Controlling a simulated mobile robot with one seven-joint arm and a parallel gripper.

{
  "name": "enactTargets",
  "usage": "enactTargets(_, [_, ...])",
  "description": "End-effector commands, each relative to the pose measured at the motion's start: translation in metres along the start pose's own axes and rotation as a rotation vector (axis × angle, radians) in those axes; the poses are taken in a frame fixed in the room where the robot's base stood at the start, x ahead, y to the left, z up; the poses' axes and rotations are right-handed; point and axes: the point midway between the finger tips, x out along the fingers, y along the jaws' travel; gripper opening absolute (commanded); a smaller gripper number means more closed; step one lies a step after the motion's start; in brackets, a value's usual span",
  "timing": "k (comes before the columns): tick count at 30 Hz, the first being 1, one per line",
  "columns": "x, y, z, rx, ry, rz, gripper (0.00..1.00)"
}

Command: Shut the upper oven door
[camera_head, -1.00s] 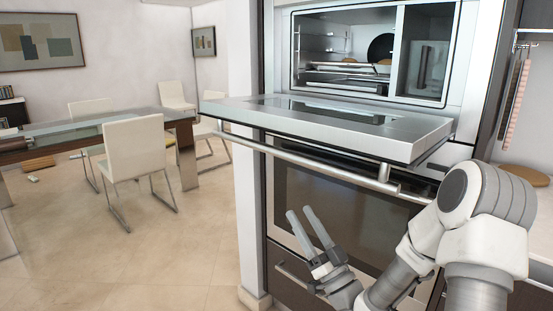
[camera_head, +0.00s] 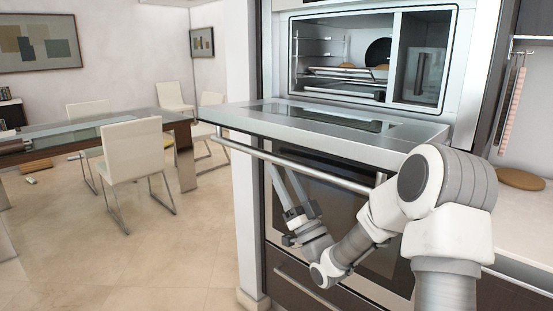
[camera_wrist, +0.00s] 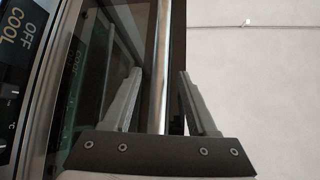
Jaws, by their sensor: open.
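The upper oven door (camera_head: 300,122) is folded down open and lies roughly level in front of the open upper oven (camera_head: 345,60). Its long bar handle (camera_head: 245,149) runs along the front edge. My gripper (camera_head: 281,169) is open and points up just under the handle, near its left half. In the wrist view my gripper (camera_wrist: 159,74) shows a bright metal bar (camera_wrist: 163,55) between its fingers, apparently the handle. I cannot tell whether the fingers touch it.
The lower oven (camera_head: 325,205) is closed below the door. A counter (camera_head: 520,215) with a round wooden board (camera_head: 520,180) is on the right. A dining table (camera_head: 95,135) and chairs stand at the left, with open floor (camera_head: 130,240) between.

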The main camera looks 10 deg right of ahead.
Motion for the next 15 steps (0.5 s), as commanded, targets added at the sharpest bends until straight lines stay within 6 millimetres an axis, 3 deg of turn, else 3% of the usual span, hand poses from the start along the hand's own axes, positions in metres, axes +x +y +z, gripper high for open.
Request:
enactTargets(6, [0.033, 0.000, 0.000, -0.001, 0.000, -0.001, 0.58])
enactTargets(15, [0.045, 0.000, 0.000, 0.001, 0.000, 0.001, 0.58])
